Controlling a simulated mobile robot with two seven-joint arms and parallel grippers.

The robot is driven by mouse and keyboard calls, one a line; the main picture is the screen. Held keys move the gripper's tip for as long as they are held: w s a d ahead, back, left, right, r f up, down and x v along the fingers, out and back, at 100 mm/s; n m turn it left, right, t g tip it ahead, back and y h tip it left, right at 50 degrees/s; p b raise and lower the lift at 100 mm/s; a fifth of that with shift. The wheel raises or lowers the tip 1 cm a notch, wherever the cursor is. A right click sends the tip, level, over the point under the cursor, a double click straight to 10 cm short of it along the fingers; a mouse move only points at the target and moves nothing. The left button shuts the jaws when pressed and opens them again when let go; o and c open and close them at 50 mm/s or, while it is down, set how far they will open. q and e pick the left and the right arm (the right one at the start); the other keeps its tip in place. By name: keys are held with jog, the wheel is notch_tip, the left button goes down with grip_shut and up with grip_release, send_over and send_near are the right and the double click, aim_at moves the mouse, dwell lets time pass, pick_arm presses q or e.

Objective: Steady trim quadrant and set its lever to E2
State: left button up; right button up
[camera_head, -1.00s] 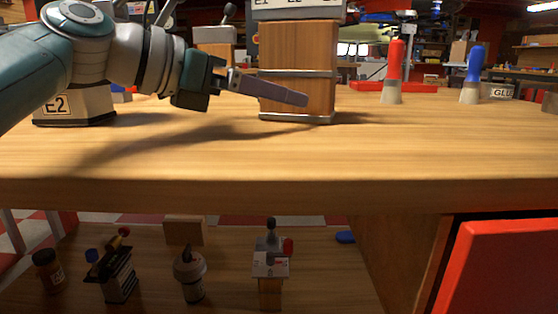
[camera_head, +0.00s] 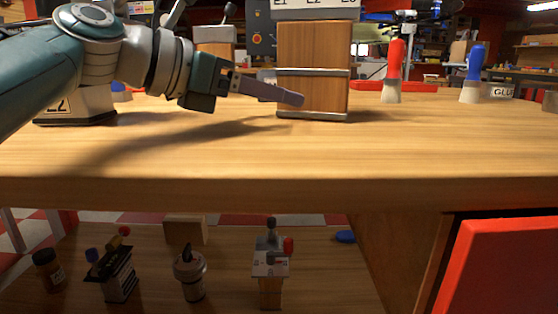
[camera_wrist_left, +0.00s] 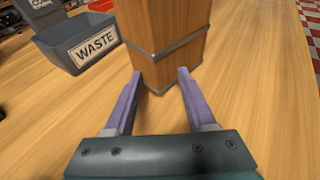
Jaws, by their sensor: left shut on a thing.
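The trim quadrant (camera_head: 312,68) is an upright wooden block with metal bands and a pale plate (camera_head: 316,4) marked E1, E2 and E3, cut by the top edge of the head view. Its lever is out of view. My left gripper (camera_head: 290,98) is low at the block's left side, its purple fingers level with the lower part. My right gripper is not in view.
A grey WASTE bin (camera_wrist_left: 78,42) stands left of the block in the wrist view. Red (camera_head: 396,70) and blue-handled (camera_head: 472,75) tools stand to the right. A labelled base (camera_head: 80,106) is behind my left arm. The front bench top (camera_head: 300,155) is clear; a lower shelf holds several items.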

pick_arm(q)
grip_shut()
dwell(0.3)
